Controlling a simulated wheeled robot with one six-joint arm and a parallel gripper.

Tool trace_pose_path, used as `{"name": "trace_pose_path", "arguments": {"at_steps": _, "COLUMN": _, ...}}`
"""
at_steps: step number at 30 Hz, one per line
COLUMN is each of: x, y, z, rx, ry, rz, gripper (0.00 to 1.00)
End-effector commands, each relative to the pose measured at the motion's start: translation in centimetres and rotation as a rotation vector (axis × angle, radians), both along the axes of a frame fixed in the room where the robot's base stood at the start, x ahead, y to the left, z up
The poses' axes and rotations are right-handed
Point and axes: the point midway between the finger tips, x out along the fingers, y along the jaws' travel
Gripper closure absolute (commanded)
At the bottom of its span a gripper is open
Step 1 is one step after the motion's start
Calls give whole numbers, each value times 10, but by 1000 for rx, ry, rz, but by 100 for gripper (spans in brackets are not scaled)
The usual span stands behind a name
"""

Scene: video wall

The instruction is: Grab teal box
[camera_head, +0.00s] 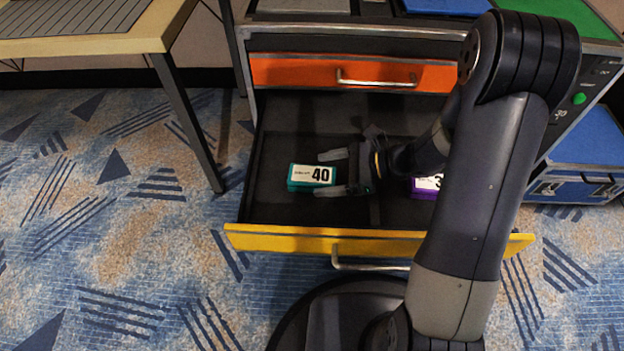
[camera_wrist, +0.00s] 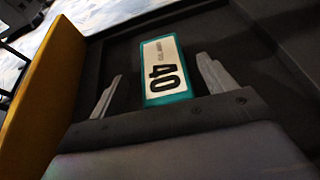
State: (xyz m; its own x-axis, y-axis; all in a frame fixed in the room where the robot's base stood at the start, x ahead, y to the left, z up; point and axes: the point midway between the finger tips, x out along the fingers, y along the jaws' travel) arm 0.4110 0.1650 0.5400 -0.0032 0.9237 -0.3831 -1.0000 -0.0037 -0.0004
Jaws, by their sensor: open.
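The teal box (camera_head: 311,177) has a white label with a "40" and lies in the open yellow-fronted drawer (camera_head: 290,242). My gripper (camera_head: 334,171) is open inside the drawer, just right of the teal box, with its fingers pointing left toward it. In the wrist view, the teal box (camera_wrist: 165,70) lies ahead between the two spread fingertips of my gripper (camera_wrist: 158,72). Its near end reaches between the fingers, and a gap shows on each side. I see no contact.
A purple box (camera_head: 427,186) with a white label lies right of my gripper, partly hidden by my arm. The orange drawer (camera_head: 300,71) above is shut. A table (camera_head: 110,45) stands at the left, and a blue case (camera_head: 580,185) at the right.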

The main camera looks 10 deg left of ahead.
Motion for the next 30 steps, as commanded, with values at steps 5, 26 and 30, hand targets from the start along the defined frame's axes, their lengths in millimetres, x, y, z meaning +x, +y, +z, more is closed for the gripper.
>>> {"name": "trace_pose_path", "arguments": {"at_steps": 5, "x": 2, "y": 25, "z": -16, "rx": 1, "ry": 1, "rz": 4, "gripper": 22}}
{"name": "trace_pose_path", "arguments": {"at_steps": 26, "x": 3, "y": 38, "z": -18, "rx": 1, "ry": 0, "rz": 0, "gripper": 46}}
{"name": "trace_pose_path", "arguments": {"at_steps": 30, "x": 3, "y": 38, "z": -18, "rx": 1, "ry": 0, "rz": 0, "gripper": 58}}
